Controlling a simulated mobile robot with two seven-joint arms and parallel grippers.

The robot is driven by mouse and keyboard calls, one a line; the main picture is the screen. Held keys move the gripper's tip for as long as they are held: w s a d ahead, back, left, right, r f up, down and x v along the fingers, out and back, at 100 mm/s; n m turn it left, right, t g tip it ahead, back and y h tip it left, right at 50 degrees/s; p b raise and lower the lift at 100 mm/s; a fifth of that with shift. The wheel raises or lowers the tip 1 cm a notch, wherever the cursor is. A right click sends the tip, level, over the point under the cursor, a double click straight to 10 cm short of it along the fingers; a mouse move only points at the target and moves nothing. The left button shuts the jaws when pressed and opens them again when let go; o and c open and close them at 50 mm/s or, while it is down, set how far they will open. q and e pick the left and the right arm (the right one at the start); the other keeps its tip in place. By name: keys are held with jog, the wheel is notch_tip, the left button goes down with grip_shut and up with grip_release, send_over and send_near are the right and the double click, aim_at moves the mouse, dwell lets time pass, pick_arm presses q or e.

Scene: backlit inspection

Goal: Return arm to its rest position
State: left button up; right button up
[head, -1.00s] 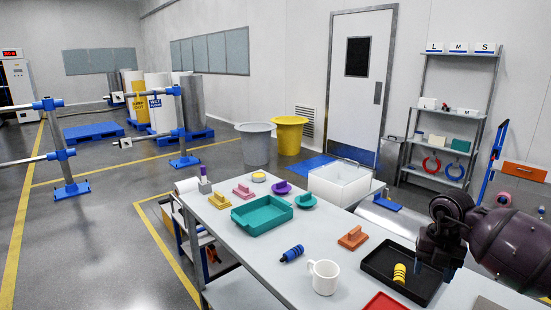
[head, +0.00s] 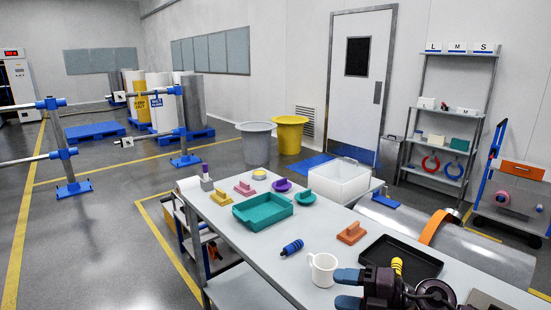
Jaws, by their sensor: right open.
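My right gripper (head: 350,289) is low at the front of the table, with its two dark fingers pointing left and spread apart. It is open and nothing shows between the fingers. It is close in front of the white mug (head: 323,270) in the picture; I cannot tell whether they touch. Behind it is the black tray (head: 385,248), partly covered by my wrist. A yellow and black ribbed piece (head: 397,265) in the tray shows just above the wrist. My left gripper is not in view.
The grey table (head: 262,250) carries a teal tray (head: 240,219), a blue cylinder (head: 292,247), an orange block (head: 352,232) and several small coloured pieces. A white bin (head: 340,187) stands behind it. A large metal cylinder with an orange band (head: 437,226) lies at the right.

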jog(key=s+d+r+m+t+h, duration=0.2)
jog(key=d+r+m+t+h, duration=0.25)
jog(key=m+t, duration=0.8)
jog(key=s+d+f+m+g+h, duration=0.5)
jog(key=s+d+f+m+h, duration=0.4)
jog(key=m+h, duration=0.5)
jog(key=s+f+m+g+y, duration=0.1)
jog(key=s+f+m+g, duration=0.1)
jog(key=s+f+g, duration=0.5)
jog(key=s+f+m+g+y, duration=0.2)
jog(key=s+f+g, duration=0.1)
jog(key=s, duration=0.9)
jog(key=w+f+n+t, duration=0.1)
jog(key=w+f+t, duration=0.6)
jog(key=f, duration=0.3)
jog(key=shift+w+t, duration=0.35)
jog(key=shift+w, duration=0.05)
jog(key=shift+y, duration=0.25)
